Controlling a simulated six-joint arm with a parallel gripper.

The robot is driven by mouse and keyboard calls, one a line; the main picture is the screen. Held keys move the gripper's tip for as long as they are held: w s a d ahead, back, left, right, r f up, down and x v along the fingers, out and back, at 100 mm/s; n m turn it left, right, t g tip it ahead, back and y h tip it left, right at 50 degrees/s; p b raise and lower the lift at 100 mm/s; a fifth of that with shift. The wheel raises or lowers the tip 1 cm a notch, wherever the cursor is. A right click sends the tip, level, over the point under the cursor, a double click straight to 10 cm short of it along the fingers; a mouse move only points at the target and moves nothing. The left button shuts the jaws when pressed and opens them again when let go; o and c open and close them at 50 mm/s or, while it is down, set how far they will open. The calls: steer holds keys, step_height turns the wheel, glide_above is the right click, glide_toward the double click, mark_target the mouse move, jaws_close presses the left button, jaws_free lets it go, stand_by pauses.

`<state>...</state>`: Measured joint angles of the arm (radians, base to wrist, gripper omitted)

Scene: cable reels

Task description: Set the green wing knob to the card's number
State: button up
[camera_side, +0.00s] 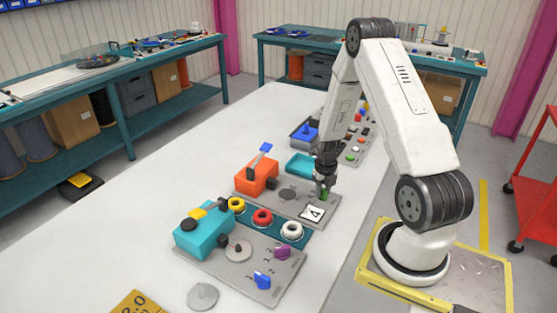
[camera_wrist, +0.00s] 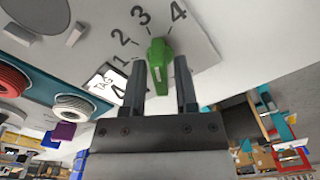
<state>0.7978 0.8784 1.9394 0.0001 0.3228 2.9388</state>
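The green wing knob (camera_side: 323,195) sits on the grey panel of the orange unit; in the wrist view (camera_wrist: 159,55) it is seen close up. Printed numbers 1 to 4 arc around its far side. Its far end points roughly between 3 and 4; the exact setting is hard to tell. The white card (camera_side: 312,213) on the same panel reads 4; it also shows in the wrist view (camera_wrist: 105,86), partly behind a finger. My gripper (camera_side: 325,178) is down at the knob, one fingertip (camera_wrist: 160,66) on each side, very close. I cannot tell whether both fingers press on it.
The orange unit (camera_side: 257,174) with a blue-handled lever stands left of my gripper. Yellow, red and white rings (camera_side: 262,217) sit on a teal strip in front. A teal unit (camera_side: 204,231) with purple and blue knobs is nearer. A teal tray (camera_side: 302,164) lies behind.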

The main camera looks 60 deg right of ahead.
steer(key=shift+o, duration=0.3)
steer(key=shift+r, duration=3.5)
steer(key=shift+c, duration=0.4)
steer(key=shift+n, duration=0.4)
